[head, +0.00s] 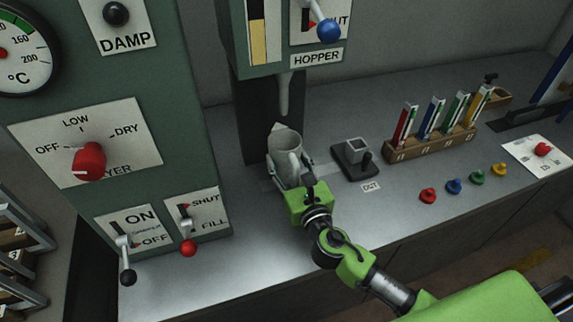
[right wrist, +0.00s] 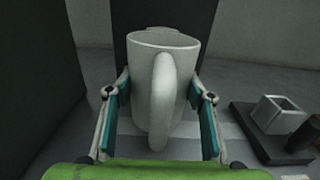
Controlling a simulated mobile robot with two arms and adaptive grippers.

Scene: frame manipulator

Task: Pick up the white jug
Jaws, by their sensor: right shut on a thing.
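The white jug (head: 285,146) stands upright on the grey counter below the hopper spout in the head view. In the right wrist view the jug (right wrist: 150,75) fills the middle, its handle facing the camera. My right gripper (head: 291,177) reaches it from the front. Its teal-padded fingers (right wrist: 160,112) lie on both sides of the jug and are shut on it. The jug's base is partly hidden by the gripper and handle. My left gripper is not in view.
The hopper spout (head: 284,95) hangs just above and behind the jug. A small dark device with a square cup (head: 356,151) stands to its right. Further right are a wooden rack (head: 431,146) of coloured tubes and several coloured knobs. A green control panel (head: 170,160) rises at left.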

